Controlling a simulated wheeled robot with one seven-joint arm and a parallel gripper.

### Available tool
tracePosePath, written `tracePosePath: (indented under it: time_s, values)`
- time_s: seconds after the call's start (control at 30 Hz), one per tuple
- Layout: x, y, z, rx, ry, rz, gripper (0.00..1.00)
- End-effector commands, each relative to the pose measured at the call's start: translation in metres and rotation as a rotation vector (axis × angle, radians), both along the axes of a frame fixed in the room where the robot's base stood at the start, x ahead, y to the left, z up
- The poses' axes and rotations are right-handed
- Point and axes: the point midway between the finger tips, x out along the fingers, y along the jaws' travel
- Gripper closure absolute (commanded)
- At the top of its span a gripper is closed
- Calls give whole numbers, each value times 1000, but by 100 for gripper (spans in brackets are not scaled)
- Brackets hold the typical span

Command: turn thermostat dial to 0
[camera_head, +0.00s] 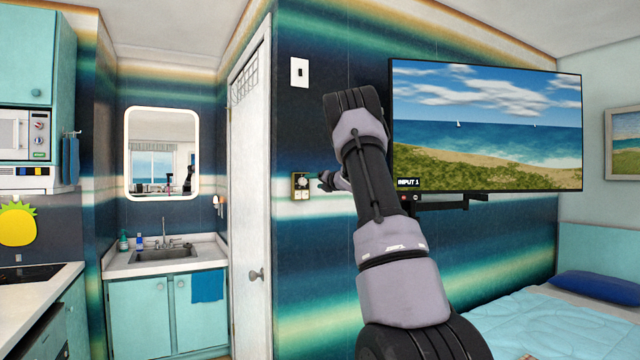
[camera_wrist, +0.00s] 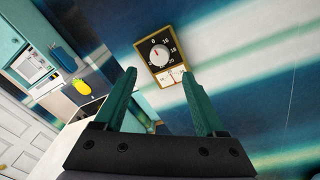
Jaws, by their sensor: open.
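The thermostat (camera_wrist: 146,43) is a small brass-framed box on the striped wall, with a round black dial (camera_wrist: 160,55) above a pale scale with a thin needle. The dial has white numbers around it and a light centre with a small red mark; its exact setting is too small to read. The thermostat (camera_head: 296,194) is also in the head view, below the light switch. My gripper (camera_wrist: 159,72) is open and empty, with its teal fingers pointing toward the wall and the thermostat beyond and between the tips, apart from them. In the head view, my gripper (camera_head: 325,181) is partly hidden by my arm.
A wall-mounted TV (camera_head: 487,125) is right of my arm, with its bracket below. A white door (camera_head: 250,190) stands left of the thermostat. A light switch (camera_head: 299,71) is above it. A bed (camera_head: 560,315) is at lower right. The wall around the thermostat is clear.

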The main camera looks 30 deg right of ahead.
Motion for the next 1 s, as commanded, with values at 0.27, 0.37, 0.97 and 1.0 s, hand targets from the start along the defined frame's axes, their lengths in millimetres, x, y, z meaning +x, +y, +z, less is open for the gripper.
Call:
tracePosePath:
  time_s: [0.27, 0.37, 0.97, 1.0]
  values:
    - [-33, -5, 0, 1, 2, 0, 27]
    - [-36, -5, 1, 0, 1, 0, 27]
    - [-50, -3, 27, 156, -2, -75, 27]
    - [-59, -2, 38, 242, -1, -115, 27]
